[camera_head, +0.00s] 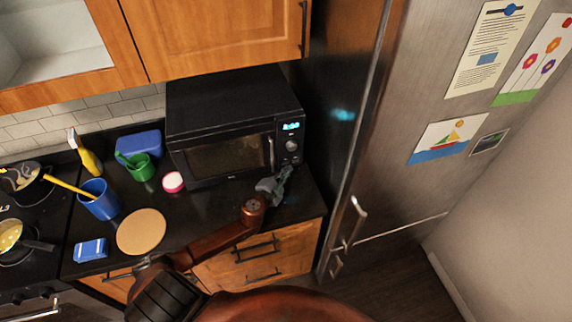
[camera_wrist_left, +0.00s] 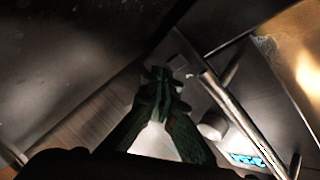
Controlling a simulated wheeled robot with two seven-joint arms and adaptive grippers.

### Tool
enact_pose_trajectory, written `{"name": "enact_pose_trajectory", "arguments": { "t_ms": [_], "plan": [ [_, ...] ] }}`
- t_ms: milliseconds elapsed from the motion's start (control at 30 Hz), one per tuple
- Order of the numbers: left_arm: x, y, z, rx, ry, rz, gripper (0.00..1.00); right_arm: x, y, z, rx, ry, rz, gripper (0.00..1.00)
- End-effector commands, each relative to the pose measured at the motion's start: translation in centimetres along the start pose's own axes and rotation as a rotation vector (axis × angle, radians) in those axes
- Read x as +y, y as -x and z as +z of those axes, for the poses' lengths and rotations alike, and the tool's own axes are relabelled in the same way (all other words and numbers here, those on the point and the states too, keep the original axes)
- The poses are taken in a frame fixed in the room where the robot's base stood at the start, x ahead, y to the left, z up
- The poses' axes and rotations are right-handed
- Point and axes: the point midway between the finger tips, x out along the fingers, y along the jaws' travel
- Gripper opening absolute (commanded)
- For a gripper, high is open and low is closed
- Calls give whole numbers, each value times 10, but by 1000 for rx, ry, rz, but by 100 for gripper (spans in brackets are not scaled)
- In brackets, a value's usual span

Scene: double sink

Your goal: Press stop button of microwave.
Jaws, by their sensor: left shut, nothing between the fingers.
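The black microwave (camera_head: 222,157) stands at the back right of the counter with its door closed. Its control panel, at the right of the door, has a lit blue display (camera_head: 291,126) and a round knob (camera_head: 291,146). The stop button is too small to tell apart. My left gripper (camera_head: 285,172) is shut and empty, in front of the panel's lower part. In the left wrist view its closed fingers (camera_wrist_left: 159,78) are near the panel, with the knob (camera_wrist_left: 212,125) and display (camera_wrist_left: 248,160) to their lower right. Contact cannot be told. My right gripper is out of view.
The microwave's door handle (camera_head: 271,154) stands out beside the panel. The steel fridge (camera_head: 400,190) rises close on the right. On the counter left of my arm are a round board (camera_head: 141,231), a pink-rimmed white item (camera_head: 173,182), a green mug (camera_head: 141,168) and a blue cup (camera_head: 99,203).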

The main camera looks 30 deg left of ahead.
Motion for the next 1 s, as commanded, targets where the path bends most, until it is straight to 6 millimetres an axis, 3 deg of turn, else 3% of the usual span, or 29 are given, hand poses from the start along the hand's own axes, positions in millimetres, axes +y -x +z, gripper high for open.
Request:
{"name": "enact_pose_trajectory", "arguments": {
  "t_ms": [1000],
  "plan": [
    [-6,-8,6,0,0,0,0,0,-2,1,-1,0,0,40]
  ]
}}
